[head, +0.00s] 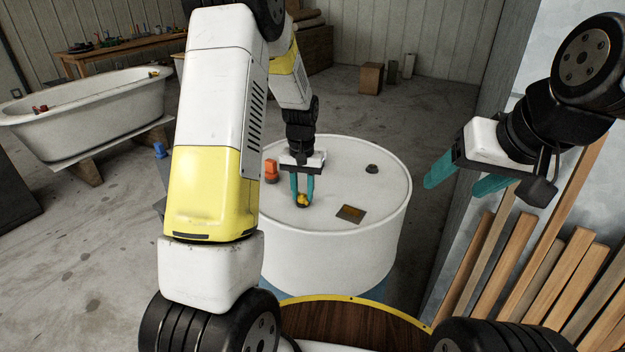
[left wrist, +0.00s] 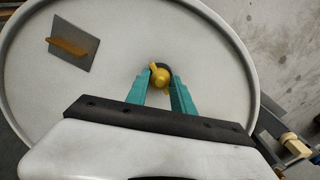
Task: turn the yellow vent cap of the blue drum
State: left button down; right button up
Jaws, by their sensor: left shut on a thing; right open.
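The drum (head: 335,240) stands upright in front of me; its top and upper wall look white, with blue showing low down. The yellow vent cap (head: 303,199) sits on the drum's top, near its front left part. It also shows in the left wrist view (left wrist: 160,76), with a pointed tab to its upper left. My left gripper (head: 303,201) reaches down from above and is shut on the cap, one teal finger on each side. The fingers also show in the left wrist view (left wrist: 160,85). My right gripper (head: 458,181) is open and empty, in the air right of the drum.
An orange item (head: 271,170), a dark plug (head: 372,169) and a dark plate with an orange strip (head: 351,213) are on the drum top. Timber strips (head: 540,265) lean at the right. Open floor lies behind the drum.

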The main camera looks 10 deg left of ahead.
aim_at(303, 194)
pick_arm(q)
jog(key=n, duration=0.4)
jog(key=shift+s+d+n, duration=0.1)
jog(key=shift+n, duration=0.6)
dwell(0.5)
jog(key=c, duration=1.1)
grip_release()
jog(key=shift+o, duration=0.2)
jog(key=shift+r, duration=0.15)
notch_tip(303, 194, up, 7)
jog(key=shift+r, duration=0.2)
